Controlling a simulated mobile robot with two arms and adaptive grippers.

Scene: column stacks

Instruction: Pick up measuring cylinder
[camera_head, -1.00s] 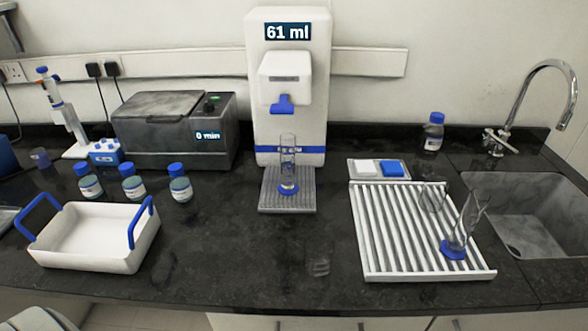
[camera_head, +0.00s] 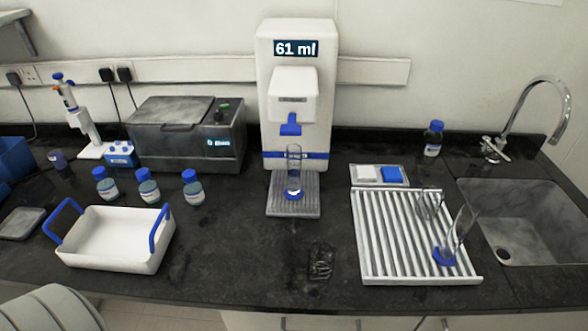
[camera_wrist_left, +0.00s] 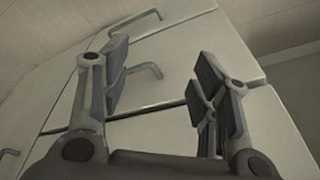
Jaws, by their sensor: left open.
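A clear measuring cylinder (camera_head: 294,168) with a blue base stands upright on the grey grated tray of the white dispenser (camera_head: 297,95), under its blue spout. The dispenser display reads 61 ml. Another clear glass vessel with a blue base (camera_head: 446,256) stands tilted-looking on the white drying rack (camera_head: 375,262) at the right. My left gripper (camera_wrist_left: 160,85) shows only in the left wrist view. It is open and empty, facing pale cabinet doors with grey handles, away from the cylinder. My right gripper is in no view.
A white tray with blue handles (camera_head: 118,252) sits at the front left, with several blue-capped bottles (camera_head: 149,192) behind it. A grey bath (camera_head: 187,135) stands left of the dispenser. The sink (camera_head: 530,230) is at the far right. The counter before the dispenser is mostly clear.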

